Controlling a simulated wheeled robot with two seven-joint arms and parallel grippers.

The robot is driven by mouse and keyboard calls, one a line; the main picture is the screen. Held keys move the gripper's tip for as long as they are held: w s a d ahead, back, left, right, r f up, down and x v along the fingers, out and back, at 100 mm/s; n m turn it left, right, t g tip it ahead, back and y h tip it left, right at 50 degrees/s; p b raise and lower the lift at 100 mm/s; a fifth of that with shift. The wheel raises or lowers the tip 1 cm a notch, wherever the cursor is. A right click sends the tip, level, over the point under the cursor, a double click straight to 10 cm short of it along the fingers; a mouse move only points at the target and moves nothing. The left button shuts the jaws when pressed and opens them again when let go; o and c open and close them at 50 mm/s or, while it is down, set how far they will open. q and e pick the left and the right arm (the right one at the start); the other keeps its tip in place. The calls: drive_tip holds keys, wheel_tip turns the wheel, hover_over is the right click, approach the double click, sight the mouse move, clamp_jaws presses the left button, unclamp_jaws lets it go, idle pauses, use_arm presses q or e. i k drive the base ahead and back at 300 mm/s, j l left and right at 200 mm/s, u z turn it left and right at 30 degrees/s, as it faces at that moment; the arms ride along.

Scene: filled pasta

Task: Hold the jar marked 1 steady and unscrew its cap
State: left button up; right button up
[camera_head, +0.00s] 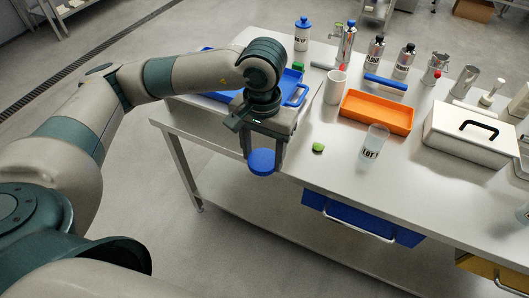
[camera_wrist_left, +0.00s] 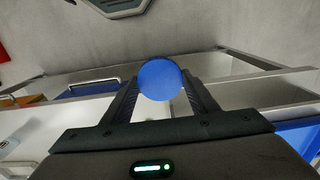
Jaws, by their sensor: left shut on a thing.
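My left gripper (camera_head: 262,152) points down at the table's front edge, shut on a round blue cap (camera_head: 262,163). The cap also shows as a blue disc between the fingers in the left wrist view (camera_wrist_left: 160,79). No jar can be made out beneath it. A clear, open-topped container (camera_head: 375,141) with a dark "LOT" label, its last character hard to read, stands upright on the table to the gripper's right. My right gripper is not in view.
A blue tray (camera_head: 297,97) lies behind the gripper. An orange tray (camera_head: 377,112), a white mug (camera_head: 336,88) and a white case (camera_head: 468,130) stand to the right. A small green item (camera_head: 318,147) lies near the front edge. Several bottles line the back.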

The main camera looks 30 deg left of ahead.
sight(377, 134)
drive_tip(key=i+l, duration=0.1)
drive_tip(key=l, duration=0.25)
drive_tip(key=i+l, duration=0.15)
drive_tip(key=l, duration=0.25)
drive_tip(key=i+l, duration=0.1)
drive_tip(key=l, duration=0.25)
drive_tip(key=i+l, duration=0.15)
drive_tip(key=l, duration=0.25)
drive_tip(key=i+l, duration=0.1)
drive_tip(key=l, duration=0.25)
drive_tip(key=i+l, duration=0.15)
drive_tip(key=l, duration=0.25)
drive_tip(key=j+u, duration=0.05)
